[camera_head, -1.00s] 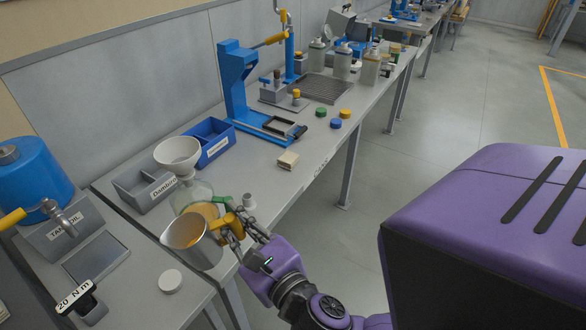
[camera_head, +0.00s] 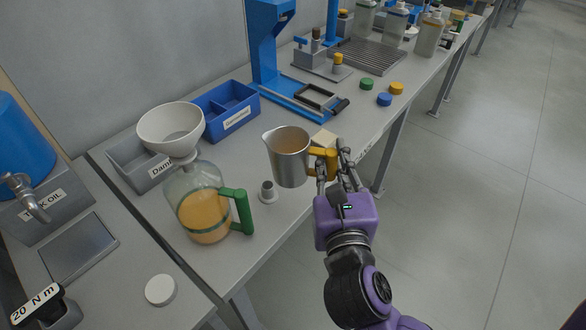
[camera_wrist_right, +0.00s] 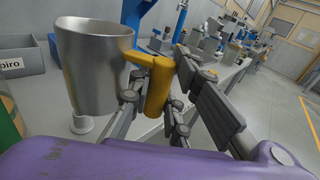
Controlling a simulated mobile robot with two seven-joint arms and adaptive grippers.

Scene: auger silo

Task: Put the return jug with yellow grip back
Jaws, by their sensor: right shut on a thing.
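The return jug (camera_head: 289,160) is a metal jug with a yellow grip (camera_head: 323,160). My right gripper (camera_head: 335,172) is shut on the yellow grip and holds the jug upright near the table's front edge. Its base hides what is directly behind it. In the right wrist view the jug (camera_wrist_right: 93,65) stands at the left, with the yellow grip (camera_wrist_right: 158,85) between the fingers of my right gripper (camera_wrist_right: 172,98). My left gripper is not in view.
A glass jug with a green handle (camera_head: 200,205) holds amber liquid, with a white funnel (camera_head: 171,128) above it. A small grey fitting (camera_head: 268,193) stands below the held jug.

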